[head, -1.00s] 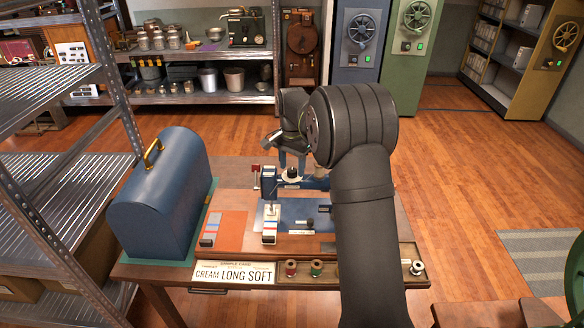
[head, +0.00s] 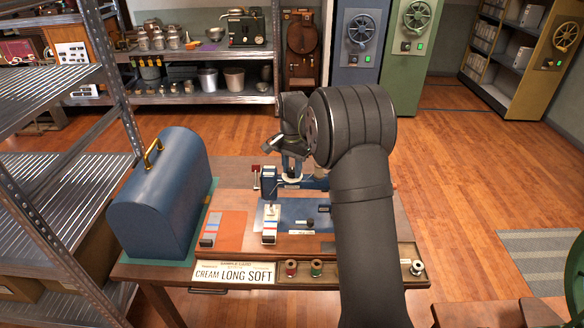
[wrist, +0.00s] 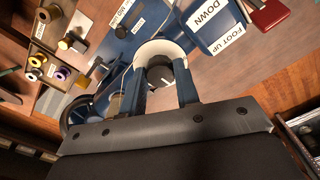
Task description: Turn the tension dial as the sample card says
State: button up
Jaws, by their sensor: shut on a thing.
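The blue sewing machine (head: 268,182) stands on the wooden table. In the wrist view, its dark round tension dial (wrist: 159,76) has a white mark and sits on a white ring (wrist: 150,48). My gripper (wrist: 161,70) is shut on the dial, one blue finger on each side; the setting marks around it are not readable. In the head view, my gripper (head: 292,166) is over the top of the machine and partly hidden by my arm. The sample card (head: 234,273) at the table's front edge reads "CREAM LONG SOFT".
A blue domed case (head: 163,200) stands left of the machine. A tray (head: 345,273) with thread spools lies along the front edge. A red lever (wrist: 272,14) and labels "DOWN" and "FOOT UP" are near the dial.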

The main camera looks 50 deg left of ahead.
aim_at(292, 170)
jog(key=n, duration=1.1)
dwell(0.3)
jog(key=shift+n, duration=0.3)
jog(key=o, duration=1)
jog(key=shift+c, duration=0.2)
notch_tip(292, 170, up, 18)
jog(key=shift+f, duration=0.25)
notch_tip(292, 170, down, 18)
jog(key=shift+r, duration=0.2)
dwell(0.4)
